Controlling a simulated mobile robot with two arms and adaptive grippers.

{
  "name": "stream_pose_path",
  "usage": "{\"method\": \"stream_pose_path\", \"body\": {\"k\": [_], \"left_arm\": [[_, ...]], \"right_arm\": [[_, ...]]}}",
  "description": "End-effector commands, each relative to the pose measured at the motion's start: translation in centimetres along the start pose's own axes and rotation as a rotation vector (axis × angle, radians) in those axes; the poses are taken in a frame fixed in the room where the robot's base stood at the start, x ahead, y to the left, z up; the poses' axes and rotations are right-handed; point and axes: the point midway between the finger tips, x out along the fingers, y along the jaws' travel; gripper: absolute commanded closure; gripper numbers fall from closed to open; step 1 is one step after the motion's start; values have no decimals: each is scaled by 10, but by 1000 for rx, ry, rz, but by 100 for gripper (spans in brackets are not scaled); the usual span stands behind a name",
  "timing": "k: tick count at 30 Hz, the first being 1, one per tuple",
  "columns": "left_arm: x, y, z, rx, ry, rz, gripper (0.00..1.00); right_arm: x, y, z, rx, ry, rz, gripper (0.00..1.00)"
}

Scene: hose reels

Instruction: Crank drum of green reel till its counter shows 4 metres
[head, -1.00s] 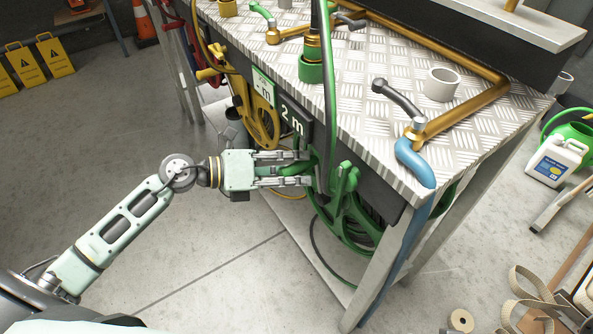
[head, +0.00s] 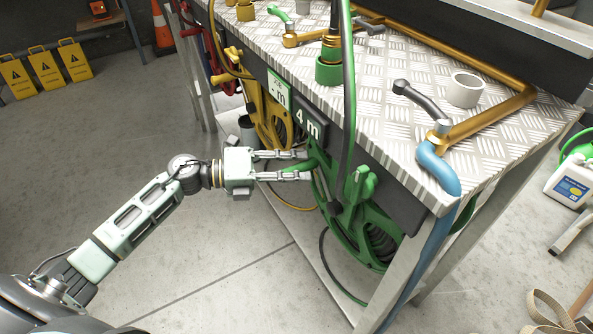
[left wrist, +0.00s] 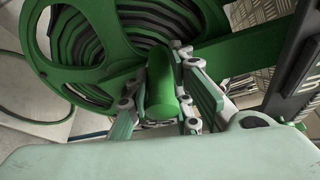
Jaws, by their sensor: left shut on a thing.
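The green reel (head: 357,232) hangs under the front edge of the bench, its drum wound with dark hose. Its counter (head: 307,124) is a dark plate reading "4 m". My left gripper (head: 305,165) is shut on the green crank handle (head: 299,163) at the reel's left side. In the left wrist view the fingers (left wrist: 160,105) stand on both sides of the green handle (left wrist: 160,85), with the drum (left wrist: 115,40) behind. My right gripper is in neither view.
A yellow reel (head: 265,115) hangs left of the green one. The bench top (head: 395,120) carries brass pipes, a grey lever tap (head: 420,100) and a white ring (head: 465,89). A blue hose (head: 437,170) hangs at the corner.

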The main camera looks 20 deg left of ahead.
Motion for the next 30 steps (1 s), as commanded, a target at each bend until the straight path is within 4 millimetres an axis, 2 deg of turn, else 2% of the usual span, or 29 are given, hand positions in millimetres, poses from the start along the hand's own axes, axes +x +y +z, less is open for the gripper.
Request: {"method": "stream_pose_path", "body": {"k": [7,8,13,23,26,30], "left_arm": [[1,4,-5,-5,12,5,100],[1,4,-5,-5,12,5,79],[1,3,-5,-4,10,5,64],[-1,1,-2,-1,5,2,64],[-10,2,-2,-2,4,5,64],[-36,2,-2,-3,5,7,64]], "right_arm": [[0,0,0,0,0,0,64],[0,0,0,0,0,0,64],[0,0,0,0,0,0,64],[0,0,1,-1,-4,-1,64],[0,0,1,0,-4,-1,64],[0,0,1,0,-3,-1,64]]}}
